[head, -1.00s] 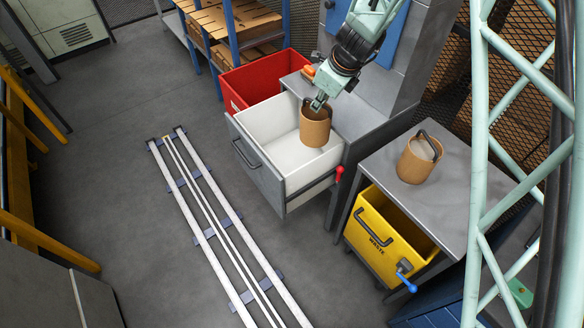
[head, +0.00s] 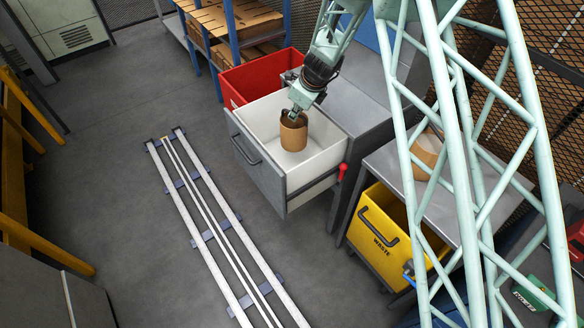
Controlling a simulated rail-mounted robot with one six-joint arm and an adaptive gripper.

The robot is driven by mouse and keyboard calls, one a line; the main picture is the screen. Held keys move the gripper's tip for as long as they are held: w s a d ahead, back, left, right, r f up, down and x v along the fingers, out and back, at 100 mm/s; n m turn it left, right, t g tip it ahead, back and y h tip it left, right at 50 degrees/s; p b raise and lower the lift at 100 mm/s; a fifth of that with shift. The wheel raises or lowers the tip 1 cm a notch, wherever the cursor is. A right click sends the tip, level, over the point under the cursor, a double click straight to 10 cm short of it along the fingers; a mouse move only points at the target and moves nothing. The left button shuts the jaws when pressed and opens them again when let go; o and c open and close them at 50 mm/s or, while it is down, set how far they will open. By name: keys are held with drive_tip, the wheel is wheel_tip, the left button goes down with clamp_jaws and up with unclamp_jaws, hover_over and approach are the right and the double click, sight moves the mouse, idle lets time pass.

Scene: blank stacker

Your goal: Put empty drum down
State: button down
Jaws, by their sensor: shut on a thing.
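A brown cylindrical drum (head: 293,134) hangs from my gripper (head: 293,114) over the open white-lined drawer (head: 326,158). The gripper is shut at the drum's top, and the fingers hide part of its rim. The drum looks upright. I cannot tell whether its base touches the drawer floor.
A red bin (head: 240,82) stands behind the drawer. A yellow waste drawer (head: 376,228) is open under the grey bench (head: 391,164). A red handle (head: 342,172) sits at the drawer's right side. White floor rails (head: 206,225) run at left, with clear floor beyond.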

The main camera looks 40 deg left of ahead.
drive_tip(key=shift+s+a+b+x, duration=0.1)
drive_tip(key=shift+a+b+x, duration=0.1)
drive_tip(key=shift+x, duration=0.65)
drive_tip(key=shift+s+a+b+x, duration=0.1)
drive_tip(key=shift+s+b+x, duration=0.05)
drive_tip(key=shift+x, duration=0.65)
drive_tip(key=shift+f+b, duration=1.2)
drive_tip(key=shift+f, duration=1.8)
drive_tip(key=shift+f+b, duration=0.8)
drive_tip(key=shift+f, duration=1.2)
drive_tip(key=c, duration=3.2)
unclamp_jaws()
drive_tip(key=shift+c, duration=0.2)
drive_tip(key=o, duration=0.4)
